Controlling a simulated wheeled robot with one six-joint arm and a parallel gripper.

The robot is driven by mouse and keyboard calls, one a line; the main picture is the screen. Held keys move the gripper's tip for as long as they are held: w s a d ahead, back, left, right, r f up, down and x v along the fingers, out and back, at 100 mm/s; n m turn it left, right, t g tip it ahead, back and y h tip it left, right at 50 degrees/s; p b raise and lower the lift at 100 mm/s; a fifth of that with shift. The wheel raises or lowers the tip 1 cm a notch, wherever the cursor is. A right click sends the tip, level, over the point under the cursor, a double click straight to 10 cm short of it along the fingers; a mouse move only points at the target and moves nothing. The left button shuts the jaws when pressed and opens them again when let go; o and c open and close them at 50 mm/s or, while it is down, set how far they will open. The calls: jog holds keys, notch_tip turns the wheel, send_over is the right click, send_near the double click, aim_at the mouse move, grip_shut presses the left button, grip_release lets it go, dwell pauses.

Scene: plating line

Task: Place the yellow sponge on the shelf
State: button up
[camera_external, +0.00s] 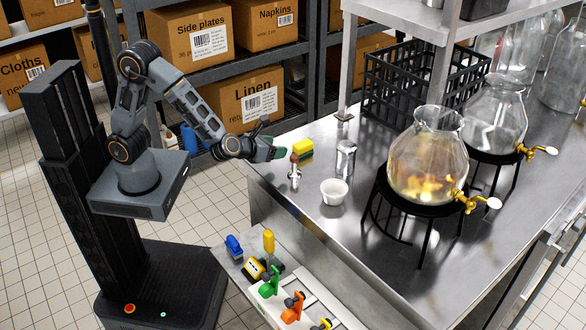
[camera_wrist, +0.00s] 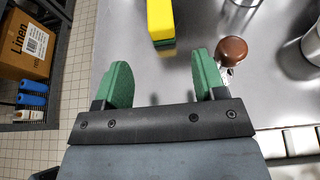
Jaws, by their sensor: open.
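The yellow sponge (camera_external: 303,147) with a green underside lies on the steel table (camera_external: 300,240) near its back left edge. It also shows at the top of the wrist view (camera_wrist: 160,20), ahead of the fingertips. My gripper (camera_external: 272,150) is at the table's left edge, just left of the sponge and apart from it. In the wrist view, my gripper (camera_wrist: 162,60) has its green fingers spread with nothing between them. A steel shelf (camera_external: 410,15) stands above the table on posts. A dark rack (camera_external: 240,65) holding cardboard boxes stands behind; which shelf is meant is unclear.
A brown-knobbed tool (camera_external: 294,170) stands close to the sponge, beside my right finger in the wrist view. A metal shaker (camera_external: 346,160), white bowl (camera_external: 334,191), glass dispenser (camera_external: 425,160) and black crate (camera_external: 420,85) occupy the table. Coloured tools lie on a lower ledge (camera_external: 260,305).

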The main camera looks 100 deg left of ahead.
jog(key=s+n+g, duration=0.1)
jog(key=s+n, duration=0.1)
jog(key=s+a+r+n+g, duration=0.1)
jog(key=s+n, duration=0.1)
jog(key=s+a+r+n, duration=0.1)
jog(key=n, duration=0.1)
jog(key=shift+s+a+r+n+g, duration=0.2)
jog(key=shift+s+a+n+g, duration=0.1)
jog(key=shift+s+g, duration=0.1)
jog(key=s+d+r+n+g+h, duration=0.1)
jog(key=s+n+g+h, duration=0.2)
jog(key=s+n, duration=0.9)
jog(key=shift+d+n+g+h, duration=0.35)
jog(key=shift+n+g+h, duration=0.05)
jog(key=shift+n+h, duration=0.4)
jog(key=shift+o, duration=0.4)
jog(key=s+d+r+n+h, duration=0.1)
jog(key=s+d+n+h, duration=0.3)
jog(key=d+n, duration=0.1)
jog(key=shift+n+t, duration=0.4)
jog(key=shift+n, duration=0.2)
jog(key=shift+s+d+r+n+h, duration=0.2)
jog(key=shift+s+d+n+h, duration=0.05)
jog(key=shift+d+n+h, duration=0.15)
